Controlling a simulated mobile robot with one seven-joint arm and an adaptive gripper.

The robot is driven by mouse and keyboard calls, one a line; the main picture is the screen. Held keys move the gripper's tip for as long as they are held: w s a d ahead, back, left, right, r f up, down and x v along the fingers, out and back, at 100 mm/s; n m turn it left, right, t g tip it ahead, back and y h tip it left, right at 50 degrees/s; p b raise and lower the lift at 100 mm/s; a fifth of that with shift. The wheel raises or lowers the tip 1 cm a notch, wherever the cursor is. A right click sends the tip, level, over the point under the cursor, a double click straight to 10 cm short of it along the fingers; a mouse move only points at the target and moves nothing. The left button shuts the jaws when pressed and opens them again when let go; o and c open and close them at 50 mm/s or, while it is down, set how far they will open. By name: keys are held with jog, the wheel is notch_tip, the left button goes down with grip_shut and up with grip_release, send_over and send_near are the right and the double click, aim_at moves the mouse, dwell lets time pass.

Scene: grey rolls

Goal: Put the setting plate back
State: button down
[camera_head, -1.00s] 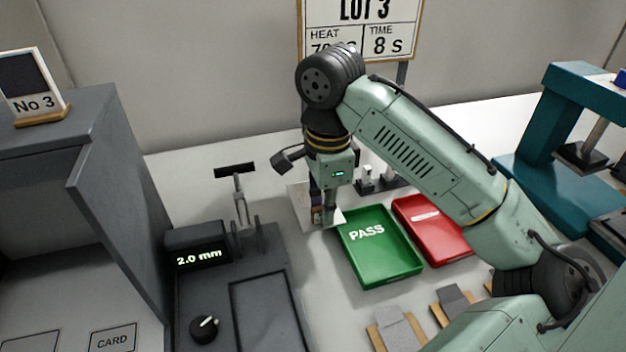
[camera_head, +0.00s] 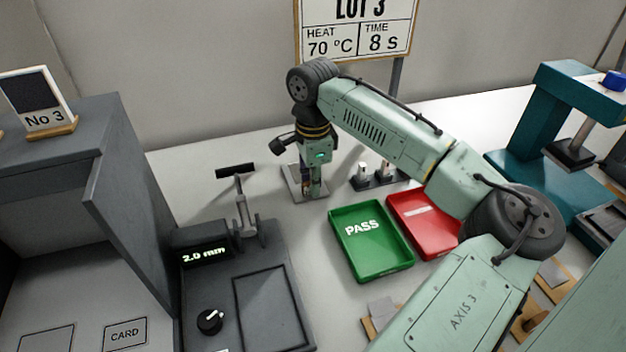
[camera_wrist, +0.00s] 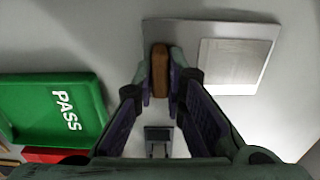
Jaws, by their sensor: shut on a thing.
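The setting plate (camera_wrist: 178,32) is a flat grey plate with a paler square area on its right side in the wrist view. It also shows in the head view (camera_head: 291,182), at the back of the table behind the green tray. My gripper (camera_head: 314,192) points down over its right part. In the wrist view my gripper (camera_wrist: 160,88) is shut on a brown block-like grip (camera_wrist: 160,66) that appears to belong to the plate. My fingers hide part of the plate. I cannot tell whether it touches the table.
The green PASS tray (camera_head: 378,263) stands in front of my gripper, with a red tray (camera_head: 431,239) to its right. A dark rack (camera_head: 378,182) with small blocks stands close on the right. A gauge with a 2.0 mm display (camera_head: 203,254) is at left front. A teal press (camera_head: 535,150) stands right.

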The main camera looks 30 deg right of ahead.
jog(key=c, duration=1.7)
grip_release()
jog(key=shift+o, duration=0.2)
notch_tip(320, 180, up, 12)
jog(key=b, duration=0.2)
jog(key=shift+s, duration=0.1)
